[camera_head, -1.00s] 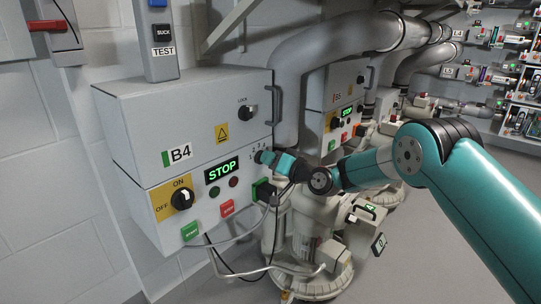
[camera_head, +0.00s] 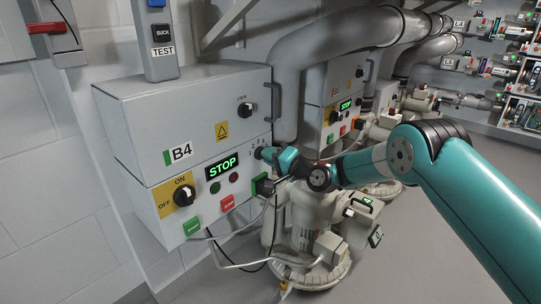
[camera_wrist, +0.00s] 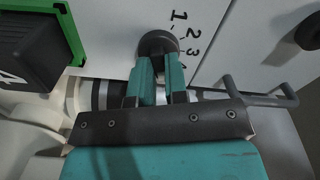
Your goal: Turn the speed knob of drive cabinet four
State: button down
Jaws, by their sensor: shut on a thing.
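Drive cabinet four (camera_head: 200,115) is the grey box labelled B4 on the wall, left of centre in the head view. Its display (camera_head: 222,166) reads STOP in green. The speed knob (camera_wrist: 158,43) is a dark round knob beside the numbers 1 to 4 in the wrist view. My gripper (camera_wrist: 160,62) is shut on this knob, its two teal fingers one on each side. In the head view my gripper (camera_head: 262,153) reaches the cabinet's right side and hides most of the knob. The knob's pointer is hidden by the fingers.
A handle bar (camera_wrist: 262,97) lies close to the right of my gripper. A blower (camera_head: 307,240) stands below.

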jog(key=shift+s+a+f, duration=0.1)
jog(key=shift+s+f, duration=0.1)
jog(key=c, duration=1.1)
grip_release()
jog(key=shift+c, duration=0.2)
jog(key=shift+w+r, duration=0.1)
jog(key=p+v, duration=0.2)
jog(key=v, duration=1.5)
jog(key=shift+d+p, duration=0.25)
jog(key=shift+p, duration=0.05)
